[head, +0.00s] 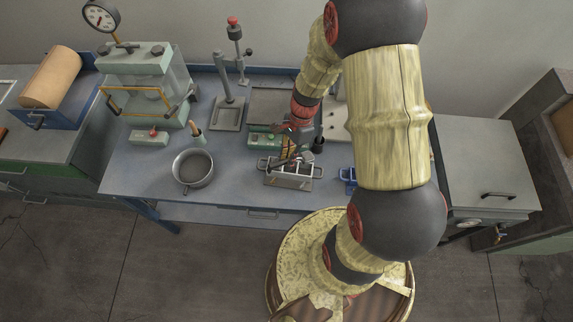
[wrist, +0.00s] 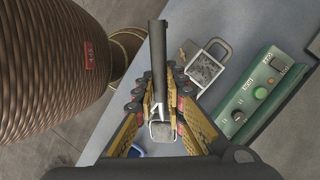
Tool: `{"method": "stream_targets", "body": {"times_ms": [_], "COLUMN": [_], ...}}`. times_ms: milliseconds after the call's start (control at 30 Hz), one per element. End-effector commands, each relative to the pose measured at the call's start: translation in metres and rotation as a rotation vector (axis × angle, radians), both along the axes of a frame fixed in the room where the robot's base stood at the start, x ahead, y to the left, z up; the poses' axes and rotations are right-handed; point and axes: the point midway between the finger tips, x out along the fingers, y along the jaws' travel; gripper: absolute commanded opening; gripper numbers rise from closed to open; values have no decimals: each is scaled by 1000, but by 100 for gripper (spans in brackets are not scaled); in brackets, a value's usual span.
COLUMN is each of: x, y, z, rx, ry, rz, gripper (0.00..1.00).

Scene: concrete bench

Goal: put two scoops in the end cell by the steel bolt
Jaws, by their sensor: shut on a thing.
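A low steel mould (head: 288,182) with a row of dark cells stands near the front edge of the bench. My gripper (head: 291,152) is over its back side, with its yellow fingers pointing down. In the wrist view my gripper (wrist: 163,95) is shut on the scoop (wrist: 158,60), a dark rod-like handle between the fingers. A small square bowl shows lower between them; its contents cannot be told. A metal frame with grey material (wrist: 205,68) shows beyond the fingers. The steel bolt is too small to make out, and my gripper partly covers the cells.
A round metal pot (head: 193,170) stands left of the mould. A green control box (head: 262,141) sits close behind it and also shows in the wrist view (wrist: 245,105). A blue item (head: 347,178) is to the right. A press (head: 147,85) stands at the back left.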

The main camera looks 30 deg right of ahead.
Motion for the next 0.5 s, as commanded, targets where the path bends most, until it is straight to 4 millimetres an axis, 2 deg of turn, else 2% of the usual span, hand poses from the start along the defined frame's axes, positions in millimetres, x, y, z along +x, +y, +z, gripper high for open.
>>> {"method": "stream_targets", "body": {"times_ms": [33, 233, 500], "x": [0, 0, -1], "y": [-3, -10, -30], "z": [-5, -4, 5], "rx": [32, 178, 458], "ry": [0, -6, -8], "rz": [-8, -7, -7], "gripper": [0, 0, 0]}}
